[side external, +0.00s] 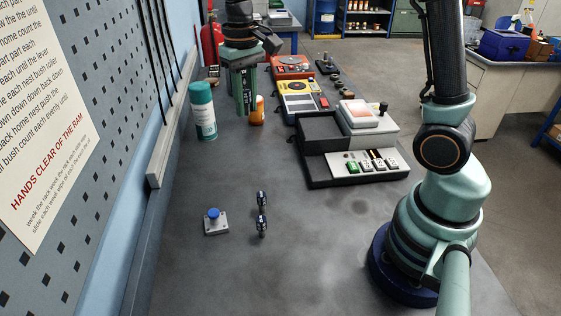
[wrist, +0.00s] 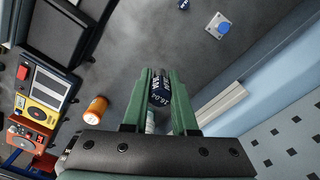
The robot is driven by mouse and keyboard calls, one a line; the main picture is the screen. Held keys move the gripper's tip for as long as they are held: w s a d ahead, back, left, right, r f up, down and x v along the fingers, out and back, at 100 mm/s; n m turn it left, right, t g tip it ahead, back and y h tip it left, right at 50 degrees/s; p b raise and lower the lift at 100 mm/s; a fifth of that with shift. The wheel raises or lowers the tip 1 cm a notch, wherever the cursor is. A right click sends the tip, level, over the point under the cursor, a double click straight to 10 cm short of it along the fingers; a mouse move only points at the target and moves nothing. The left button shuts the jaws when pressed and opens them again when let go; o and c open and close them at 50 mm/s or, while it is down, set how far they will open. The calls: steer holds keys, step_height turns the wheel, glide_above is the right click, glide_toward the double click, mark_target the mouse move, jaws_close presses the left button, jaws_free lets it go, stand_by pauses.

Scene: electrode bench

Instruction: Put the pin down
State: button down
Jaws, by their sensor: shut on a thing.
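My gripper (wrist: 160,82) is shut on a dark navy pin with white lettering (wrist: 160,92), which sits between the green fingers in the wrist view. In the side view my gripper (side external: 246,108) is upright above the far part of the bench, near an orange bottle, and its fingers mostly hide the pin. Two other dark pieces, a far one (side external: 262,198) and a near one (side external: 261,226), stand close together on the bench nearer the side camera. I cannot tell the height of the held pin above the bench.
A teal spray can (side external: 203,112) and the orange bottle (side external: 258,112) stand near my gripper. A blue button on a plate (side external: 213,219) sits beside the dark pieces. A black tray (side external: 309,160), a yellow meter (side external: 302,103) and a red device (side external: 291,66) line the right. The middle bench is clear.

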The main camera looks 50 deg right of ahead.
mark_target(256, 179)
steer(key=shift+m, duration=0.4)
steer(key=f, duration=0.6)
steer(key=d+f, duration=0.1)
steer(key=f, duration=1.3)
steer(key=shift+w+d, duration=0.2)
steer(key=shift+d, duration=0.2)
steer(key=shift+f, duration=0.1)
steer(key=c, duration=0.7)
jaws_free()
steer(key=shift+f, duration=0.1)
